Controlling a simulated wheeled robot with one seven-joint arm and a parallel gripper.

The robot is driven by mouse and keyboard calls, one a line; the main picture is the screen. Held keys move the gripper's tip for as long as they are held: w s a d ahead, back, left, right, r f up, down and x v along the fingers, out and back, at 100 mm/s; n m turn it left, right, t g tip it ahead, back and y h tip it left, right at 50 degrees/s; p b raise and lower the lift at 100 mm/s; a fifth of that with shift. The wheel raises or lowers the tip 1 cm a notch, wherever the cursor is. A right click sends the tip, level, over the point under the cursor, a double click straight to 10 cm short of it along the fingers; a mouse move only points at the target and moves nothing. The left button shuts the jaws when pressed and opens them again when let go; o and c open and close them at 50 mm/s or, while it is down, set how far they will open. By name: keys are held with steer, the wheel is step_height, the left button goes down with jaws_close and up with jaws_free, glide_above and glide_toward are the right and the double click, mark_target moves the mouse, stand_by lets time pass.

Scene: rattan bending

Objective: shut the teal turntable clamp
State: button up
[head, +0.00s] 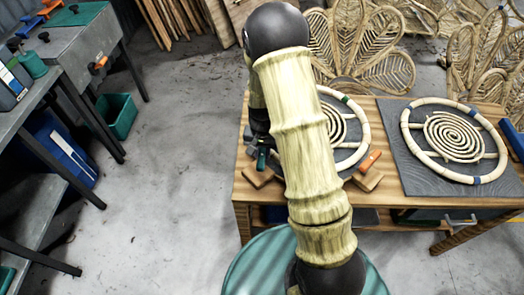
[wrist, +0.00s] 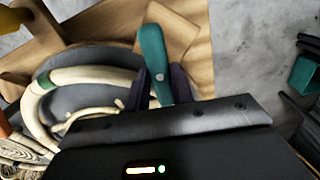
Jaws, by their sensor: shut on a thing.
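The teal clamp (wrist: 152,50) shows in the wrist view as a rounded teal lever with a pale pivot spot, above a wooden block. My gripper (wrist: 161,80) has its two dark fingers on either side of the lever and is shut on it. In the head view the teal lever (head: 262,158) shows small at the left of the turntable, under my gripper (head: 262,145). A pale rattan ring (head: 363,130) lies on the dark turntable; my arm hides its left part. Whether the clamp presses on the ring cannot be told.
An orange clamp (head: 370,160) sits at the turntable's front right. A second rattan ring with a spiral (head: 407,140) lies on a grey slate (head: 400,186) to the right. Woven rattan backs (head: 375,45) stand behind the wooden table (head: 242,190).

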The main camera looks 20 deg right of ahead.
steer(key=m+p, duration=0.1)
steer(key=m, duration=0.3)
steer(key=shift+r+m, duration=0.1)
steer(key=shift+m, duration=0.3)
steer(key=shift+m+p, duration=0.5)
steer(key=shift+m, duration=1.1)
steer(key=o, duration=1)
step_height(320, 180, up, 17)
steer(key=shift+r, duration=0.15)
